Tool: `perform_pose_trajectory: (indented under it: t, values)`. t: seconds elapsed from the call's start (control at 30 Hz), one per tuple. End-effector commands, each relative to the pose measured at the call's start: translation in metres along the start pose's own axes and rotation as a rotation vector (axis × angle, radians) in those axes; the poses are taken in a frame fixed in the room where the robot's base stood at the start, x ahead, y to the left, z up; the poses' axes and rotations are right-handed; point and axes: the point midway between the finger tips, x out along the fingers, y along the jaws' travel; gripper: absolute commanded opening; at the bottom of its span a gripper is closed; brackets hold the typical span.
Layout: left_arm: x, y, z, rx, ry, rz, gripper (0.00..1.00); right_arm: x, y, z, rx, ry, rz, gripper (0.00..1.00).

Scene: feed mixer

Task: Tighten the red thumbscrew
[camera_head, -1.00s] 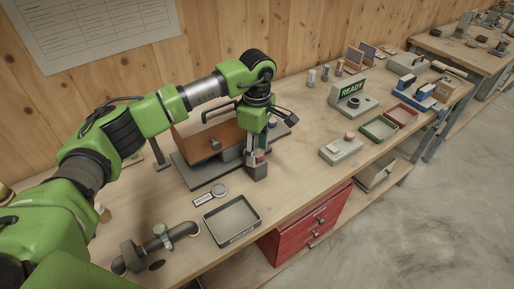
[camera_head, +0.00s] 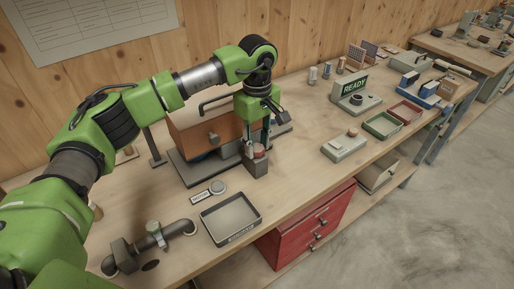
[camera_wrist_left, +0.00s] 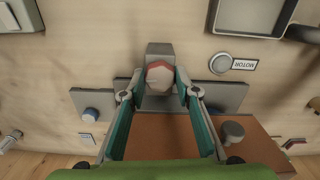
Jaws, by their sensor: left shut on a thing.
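The red thumbscrew (camera_wrist_left: 160,76) shows in the wrist view as a faceted knob with a red edge and a pale face. It sits at a grey block (camera_wrist_left: 159,49) in front of the mixer. My left gripper (camera_wrist_left: 160,80) has one fingertip on each side of it and is shut on it. The mixer's brown housing (camera_head: 190,128) stands behind on a grey base. My right gripper is not in view.
A round grey button (camera_head: 218,187) with a MOTOR label and a dark tray (camera_head: 203,214) lie in front. A grey pipe (camera_head: 178,228) is at the lower left. A READY sign box (camera_head: 354,87) and green and red trays stand right. Bare bench lies between.

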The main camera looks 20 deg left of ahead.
Motion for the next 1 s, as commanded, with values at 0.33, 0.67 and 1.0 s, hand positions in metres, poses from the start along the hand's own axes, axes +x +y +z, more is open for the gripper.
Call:
perform_pose_trajectory:
  t: [0.33,0.67,1.0]
  values:
    - [-0.001,0.0,0.0,-0.002,0.0,0.001,0.46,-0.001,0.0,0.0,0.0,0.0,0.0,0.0]
    - [-0.003,0.0,0.0,-0.003,0.0,0.0,0.46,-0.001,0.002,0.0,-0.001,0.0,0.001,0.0]
    - [-0.059,0.001,0.0,-0.003,0.002,0.004,0.46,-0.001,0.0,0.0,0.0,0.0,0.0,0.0]
